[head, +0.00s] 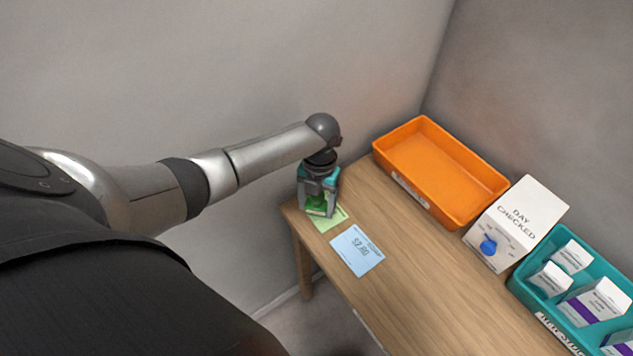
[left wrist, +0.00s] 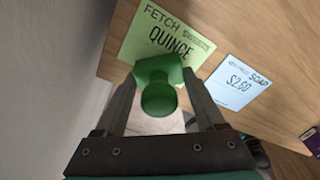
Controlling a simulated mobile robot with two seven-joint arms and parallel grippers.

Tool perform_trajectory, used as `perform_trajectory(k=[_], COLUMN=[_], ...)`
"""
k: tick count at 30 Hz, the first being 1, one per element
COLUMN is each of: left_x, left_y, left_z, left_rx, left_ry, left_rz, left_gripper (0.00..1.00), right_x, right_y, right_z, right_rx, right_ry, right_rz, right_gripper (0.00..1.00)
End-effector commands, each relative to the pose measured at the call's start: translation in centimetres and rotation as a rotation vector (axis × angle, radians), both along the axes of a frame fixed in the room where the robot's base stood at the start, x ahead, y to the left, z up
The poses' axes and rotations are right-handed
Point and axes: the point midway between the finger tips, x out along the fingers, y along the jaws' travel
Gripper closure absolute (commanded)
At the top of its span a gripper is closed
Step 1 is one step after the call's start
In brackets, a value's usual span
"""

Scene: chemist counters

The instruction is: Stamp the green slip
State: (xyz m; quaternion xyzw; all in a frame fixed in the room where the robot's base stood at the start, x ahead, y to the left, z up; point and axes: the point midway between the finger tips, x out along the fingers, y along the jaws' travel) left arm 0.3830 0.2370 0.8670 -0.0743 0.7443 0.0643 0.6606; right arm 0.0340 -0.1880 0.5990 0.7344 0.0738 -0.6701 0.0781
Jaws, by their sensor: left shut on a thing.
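The green slip (head: 337,217), printed "FETCH SWEETS QUINCE" in the left wrist view (left wrist: 150,30), lies at the left end of the wooden counter. My left gripper (head: 320,207) points down over this slip, shut on a green stamp. In the left wrist view the stamp (left wrist: 158,88) is between the two fingers, with its round knob towards the camera and its block over the slip's lower edge. The stamp's underside is hidden; I cannot tell whether it touches the slip. My right gripper is not in view.
A blue slip (head: 357,250) marked $2.60 lies right beside the green slip. Along the back stand an orange tray (head: 440,172), a white "DAY CHECKED" box (head: 516,222) with a blue knob, and a teal bin (head: 525,288) of small boxes. The counter's middle (head: 420,270) is clear.

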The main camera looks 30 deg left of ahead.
Motion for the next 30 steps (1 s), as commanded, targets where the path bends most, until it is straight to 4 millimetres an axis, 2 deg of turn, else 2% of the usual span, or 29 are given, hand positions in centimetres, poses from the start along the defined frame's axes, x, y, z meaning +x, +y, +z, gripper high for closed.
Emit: perform_trajectory(k=[30], left_x=[0.01], left_y=[-0.02], left_z=[-0.91], left_rx=[0.000], left_ry=[0.000], left_rz=[0.000], left_gripper=[0.64], right_x=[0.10], right_y=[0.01], right_z=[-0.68], right_rx=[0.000], right_ry=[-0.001], right_rz=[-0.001], right_gripper=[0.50])
